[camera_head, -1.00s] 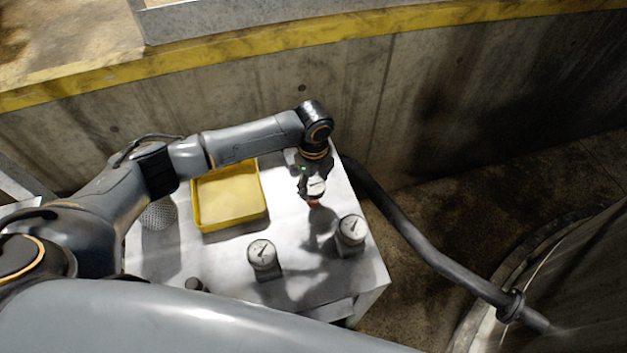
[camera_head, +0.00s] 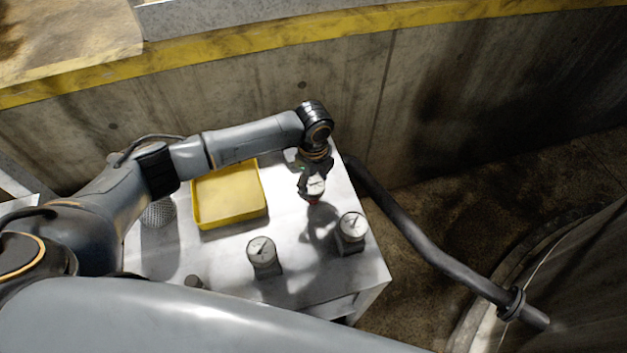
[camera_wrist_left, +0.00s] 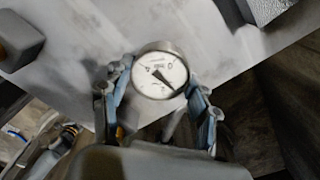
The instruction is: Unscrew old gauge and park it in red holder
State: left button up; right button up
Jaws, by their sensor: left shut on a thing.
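My left gripper (camera_head: 312,183) points down over the right part of the metal table and is shut on a round white-faced gauge (camera_head: 316,186). In the left wrist view, the gauge (camera_wrist_left: 160,74) sits between the two fingers of the gripper (camera_wrist_left: 157,92), its dial facing the camera. A small patch of the red holder (camera_head: 312,202) shows just under the gauge; the gripper and gauge hide the rest. I cannot tell whether the gauge touches it. Two other gauges stand on the table in dark holders, one at the front (camera_head: 262,251) and one at the right (camera_head: 352,227). My right gripper is out of view.
A yellow tray (camera_head: 230,194) lies on the metal table (camera_head: 310,275) left of the gripper. A perforated cup (camera_head: 158,212) stands at the table's left. A thick dark pipe (camera_head: 420,243) runs past the right side. A concrete wall (camera_head: 240,100) rises behind.

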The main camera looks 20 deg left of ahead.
pick_arm(q)
jog(key=shift+f+b, duration=0.35)
jog(key=shift+f, duration=0.3)
jog(key=o, duration=1.4)
jog(key=shift+c, duration=0.5)
notch_tip(320, 180, up, 5)
jog(key=p, duration=0.5)
jog(key=shift+r+p, duration=0.85)
jog(key=shift+r, duration=0.25)
jog(key=shift+f, duration=0.1)
